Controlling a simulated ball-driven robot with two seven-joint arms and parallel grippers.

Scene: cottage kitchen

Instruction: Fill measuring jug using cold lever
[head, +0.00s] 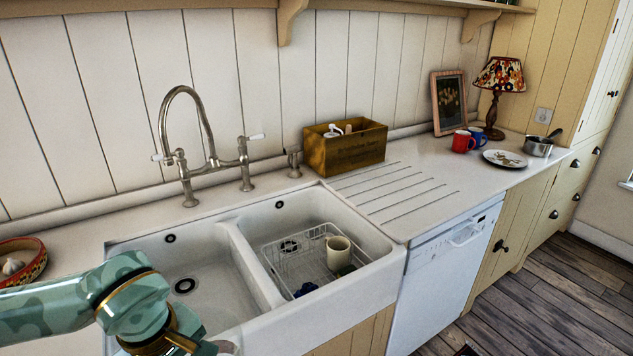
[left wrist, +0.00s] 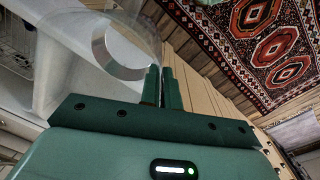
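A clear jug (left wrist: 125,50) with a pale round band shows in the left wrist view, close in front of my left gripper (left wrist: 161,85). The two green fingers are close together at the jug's edge and appear shut on it; the exact contact is hard to see. In the head view my left arm reaches in at the lower left, with the gripper cut off by the bottom edge. A bridge tap (head: 205,160) stands behind the double sink, with a white-tipped left lever (head: 161,157) and right lever (head: 257,136). I cannot tell which is cold. No water shows. My right gripper is out of view.
The left basin (head: 205,275) of the white sink is empty. The right basin holds a wire rack (head: 300,262) with a cream mug (head: 338,252). A wooden box (head: 345,148) stands right of the tap. A bowl (head: 20,262) sits at far left.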

